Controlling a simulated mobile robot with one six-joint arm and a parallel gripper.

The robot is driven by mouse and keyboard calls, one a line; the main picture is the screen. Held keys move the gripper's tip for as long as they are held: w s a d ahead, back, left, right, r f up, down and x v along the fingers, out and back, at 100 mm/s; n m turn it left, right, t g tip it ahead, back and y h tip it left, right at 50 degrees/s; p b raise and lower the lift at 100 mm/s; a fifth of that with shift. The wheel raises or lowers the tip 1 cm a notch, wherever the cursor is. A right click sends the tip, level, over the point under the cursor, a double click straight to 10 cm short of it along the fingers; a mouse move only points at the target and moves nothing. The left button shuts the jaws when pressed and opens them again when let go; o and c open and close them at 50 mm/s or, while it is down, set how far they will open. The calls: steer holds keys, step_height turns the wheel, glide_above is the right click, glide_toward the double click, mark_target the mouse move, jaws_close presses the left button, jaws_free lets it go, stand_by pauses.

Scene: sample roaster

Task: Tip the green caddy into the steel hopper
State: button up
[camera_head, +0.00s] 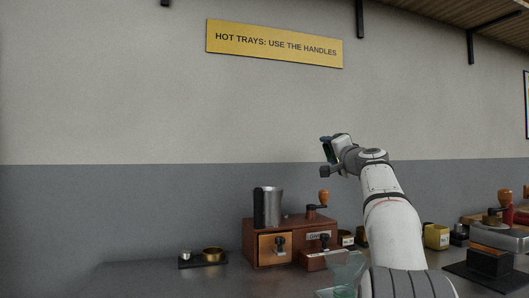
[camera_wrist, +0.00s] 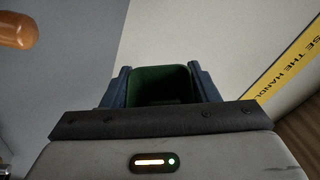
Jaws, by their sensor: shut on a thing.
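The green caddy (camera_wrist: 160,84) is between the two blue fingers of my gripper (camera_wrist: 161,90) in the wrist view. Its dark open inside faces the camera; its contents cannot be made out. In the head view my gripper (camera_head: 327,152) is raised high, with the dark green caddy (camera_head: 329,151) in it, small and partly hidden. The steel hopper (camera_head: 267,206) is a shiny upright cylinder on top of the wooden roaster box (camera_head: 248,238). My gripper is above it and to its right, apart from it.
An orange-handled crank (camera_head: 323,198) stands on the box right of the hopper. A black tray with a brass cup (camera_head: 212,254) lies at left. Yellow tubs (camera_head: 436,236) and a steel tray (camera_head: 500,236) are at right. The space above the hopper is clear.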

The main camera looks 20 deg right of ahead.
steer(key=w+a+m+g+y+p, duration=0.2)
steer(key=a+m+p, duration=0.2)
steer(key=p, duration=1.1)
steer(key=w+a+m+g+y+p, duration=0.2)
steer(key=a+m+p, duration=0.2)
steer(key=p, duration=1.1)
steer(key=w+a+r+m+g+y+p, duration=0.1)
steer(key=w+a+m+g+y+p, duration=0.1)
steer(key=a+p, duration=0.7)
steer(key=shift+w+m+g+p, duration=0.45)
steer(key=shift+m+p, duration=0.65)
steer(key=shift+p, duration=2.1)
steer(key=m+g+y+p, duration=0.1)
steer(key=m+p, duration=0.1)
steer(key=p, duration=0.3)
steer(key=f+m+y+p, duration=0.1)
steer(key=m+p, duration=0.1)
steer(key=p, duration=0.4)
steer(key=shift+f+g, duration=0.15)
steer(key=shift+g, duration=0.2)
steer(key=shift+s+f, duration=0.1)
